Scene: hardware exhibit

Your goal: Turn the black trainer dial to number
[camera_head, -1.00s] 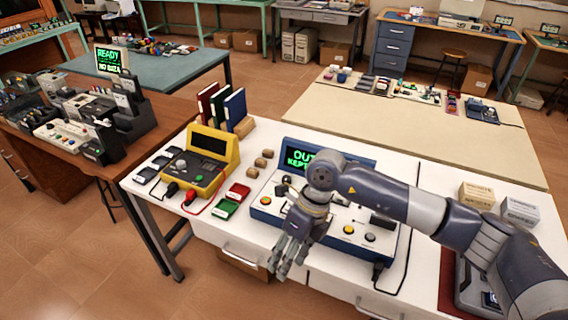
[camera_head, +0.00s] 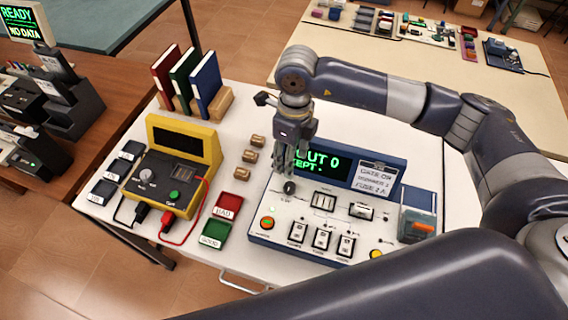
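The blue trainer box (camera_head: 272,236) with a white panel stands on the white bench. Its black dial (camera_head: 290,187) is at the panel's upper left. My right gripper (camera_head: 287,176) points down with its fingertips just above or at this dial; I cannot tell whether they touch it. The fingers look close together from this side, and their gap is hidden. The trainer's screen (camera_head: 330,162) shows green text, partly covered by the gripper, with "UT 0" and "EPT." readable. My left gripper is not in view.
A yellow meter (camera_head: 212,147) with red and black leads stands left of the trainer. Small wooden blocks (camera_head: 250,157), a red box (camera_head: 228,206) and a green box (camera_head: 214,233) lie between them. Three books (camera_head: 205,82) stand behind. A blue unit with an orange switch (camera_head: 417,223) is at the trainer's right.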

